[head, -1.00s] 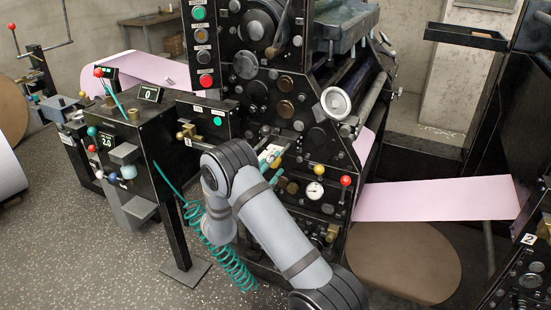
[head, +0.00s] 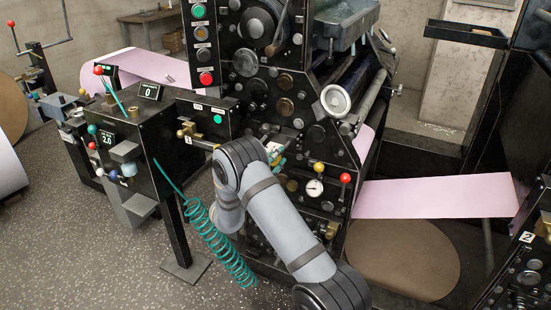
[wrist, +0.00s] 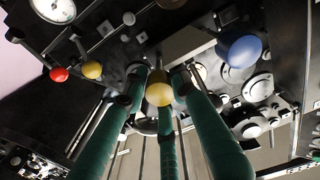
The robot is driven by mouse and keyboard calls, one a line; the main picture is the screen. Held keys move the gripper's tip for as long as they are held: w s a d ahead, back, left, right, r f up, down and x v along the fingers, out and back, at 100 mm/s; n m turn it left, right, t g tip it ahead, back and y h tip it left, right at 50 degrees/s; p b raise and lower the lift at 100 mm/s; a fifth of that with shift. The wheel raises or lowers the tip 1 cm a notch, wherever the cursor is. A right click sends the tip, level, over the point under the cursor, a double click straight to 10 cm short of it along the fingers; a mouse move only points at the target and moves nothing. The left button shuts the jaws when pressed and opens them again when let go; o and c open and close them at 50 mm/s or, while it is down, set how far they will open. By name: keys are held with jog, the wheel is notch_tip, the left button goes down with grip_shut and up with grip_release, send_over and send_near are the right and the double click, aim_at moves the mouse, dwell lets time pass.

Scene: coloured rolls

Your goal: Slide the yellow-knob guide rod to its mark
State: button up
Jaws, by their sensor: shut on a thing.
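My gripper (wrist: 160,88) has green fingers, which close around a yellow knob (wrist: 159,92) in the middle of the wrist view. The knob sits between the fingertips, in front of the dark machine. The guide rod behind the knob is largely hidden by the fingers, and I cannot make out its mark. In the head view my gripper (head: 276,158) is close to the machine's front face, mostly hidden by my own grey arm. The gripped knob cannot be made out there.
In the wrist view another yellow ball (wrist: 92,70) and a red ball (wrist: 58,74) are at the left, below a dial gauge (wrist: 53,8). A blue knob (wrist: 240,50) is close on the right. A black control box (head: 140,140) stands left of my arm in the head view.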

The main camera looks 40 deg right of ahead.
jog(key=shift+w+r, duration=0.1)
grip_shut()
jog(key=shift+a, duration=0.15)
jog(key=shift+a+b, duration=0.3)
jog(key=shift+b, duration=0.25)
jog(key=shift+s+a+b, duration=0.25)
jog(key=shift+a+b, duration=0.15)
jog(key=shift+s+a+r, duration=0.1)
jog(key=shift+a, duration=0.05)
jog(key=shift+o, duration=1.4)
grip_release()
jog(key=o, duration=0.3)
jog(key=shift+o, duration=0.2)
jog(key=shift+s, duration=0.1)
